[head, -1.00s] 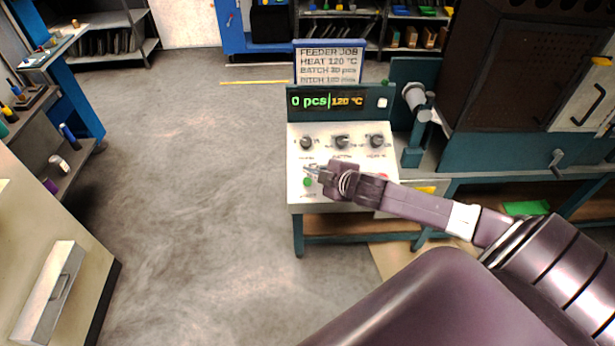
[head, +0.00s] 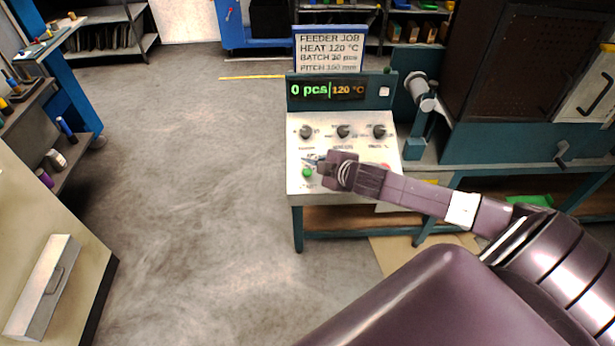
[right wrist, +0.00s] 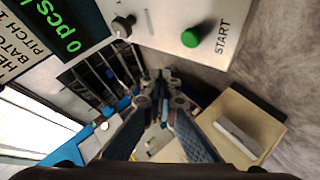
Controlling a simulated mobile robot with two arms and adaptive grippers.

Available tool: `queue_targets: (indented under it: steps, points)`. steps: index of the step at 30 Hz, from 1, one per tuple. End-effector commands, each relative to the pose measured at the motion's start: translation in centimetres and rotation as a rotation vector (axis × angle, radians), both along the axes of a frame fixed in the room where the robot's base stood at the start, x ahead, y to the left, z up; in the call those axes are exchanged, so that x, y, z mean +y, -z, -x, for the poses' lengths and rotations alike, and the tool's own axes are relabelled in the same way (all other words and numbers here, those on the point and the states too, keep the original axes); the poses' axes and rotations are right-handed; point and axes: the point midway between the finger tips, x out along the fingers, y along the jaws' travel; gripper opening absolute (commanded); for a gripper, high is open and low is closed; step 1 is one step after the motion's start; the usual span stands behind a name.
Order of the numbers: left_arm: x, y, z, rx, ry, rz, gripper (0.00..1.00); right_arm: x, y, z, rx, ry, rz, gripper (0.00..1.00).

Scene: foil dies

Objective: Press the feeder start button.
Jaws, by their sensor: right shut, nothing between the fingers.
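The green start button (head: 307,173) sits at the lower left of the white feeder control panel (head: 298,187). In the right wrist view the green button (right wrist: 190,39) stands beside the word START, above and to the right of the fingertips. My right gripper (head: 312,161) is shut and empty, over the panel just above the green button in the head view. In the right wrist view its fingers (right wrist: 163,100) meet near the middle. They appear apart from the button. My left gripper is not in view.
The panel has several black knobs (head: 343,131) and a display (head: 334,90) reading 0 pcs and 120 °C. A job sign (head: 330,48) stands behind. Floor (head: 190,180) to the left is clear.

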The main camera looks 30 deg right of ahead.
Motion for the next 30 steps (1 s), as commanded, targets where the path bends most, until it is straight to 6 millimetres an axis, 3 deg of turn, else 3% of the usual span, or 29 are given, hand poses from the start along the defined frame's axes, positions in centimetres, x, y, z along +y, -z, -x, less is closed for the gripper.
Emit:
queue_targets:
  steps: [1,3,10,30]
  points:
    - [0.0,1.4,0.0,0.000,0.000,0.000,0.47,-0.2,1.3,-0.2,-0.002,0.000,0.001,0.00]
    - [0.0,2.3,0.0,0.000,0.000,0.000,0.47,-0.3,2.2,-0.4,0.000,0.000,0.002,0.00]
    - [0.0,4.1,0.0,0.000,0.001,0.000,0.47,-0.7,4.4,-1.2,0.000,0.001,0.001,0.00]
    - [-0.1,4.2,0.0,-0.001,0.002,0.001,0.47,-0.9,4.8,-1.3,0.000,0.001,0.001,0.00]
